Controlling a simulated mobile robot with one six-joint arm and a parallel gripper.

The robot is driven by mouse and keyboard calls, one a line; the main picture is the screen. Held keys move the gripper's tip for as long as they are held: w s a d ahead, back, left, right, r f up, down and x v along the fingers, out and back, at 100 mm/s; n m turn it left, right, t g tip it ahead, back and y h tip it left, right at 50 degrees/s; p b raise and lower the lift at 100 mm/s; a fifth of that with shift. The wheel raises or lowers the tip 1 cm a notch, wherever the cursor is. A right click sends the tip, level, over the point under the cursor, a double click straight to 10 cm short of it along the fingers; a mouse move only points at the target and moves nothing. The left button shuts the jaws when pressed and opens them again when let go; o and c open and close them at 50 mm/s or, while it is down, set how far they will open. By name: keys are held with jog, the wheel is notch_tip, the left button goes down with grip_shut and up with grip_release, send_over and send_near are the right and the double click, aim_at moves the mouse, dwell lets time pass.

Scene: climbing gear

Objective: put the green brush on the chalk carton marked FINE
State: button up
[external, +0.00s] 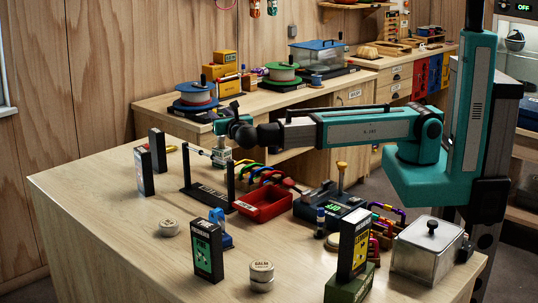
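My gripper (221,154) hangs over the far middle of the workbench, near the black stand with a crossbar (187,166). Its fingers are small and dark here, and I cannot tell whether they hold anything. Several dark upright cartons stand on the bench: one with a green label (208,252) at the front, one with a yellow label (353,245) at the right front, and two at the far left, one of them nearer (144,172). I cannot read FINE on any of them. I cannot make out a green brush for certain.
A red tray (264,204) and a dark device with a green display (331,207) fill the bench's middle. A lidded metal box (428,252) stands at right. A dark green block (349,288) is by the yellow-label carton. Round tins (261,274) stand in front. The left front is clear.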

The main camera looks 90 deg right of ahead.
jog(key=p+v, duration=0.3)
jog(key=v, duration=0.9)
jog(key=shift+d, duration=0.1)
dwell(0.5)
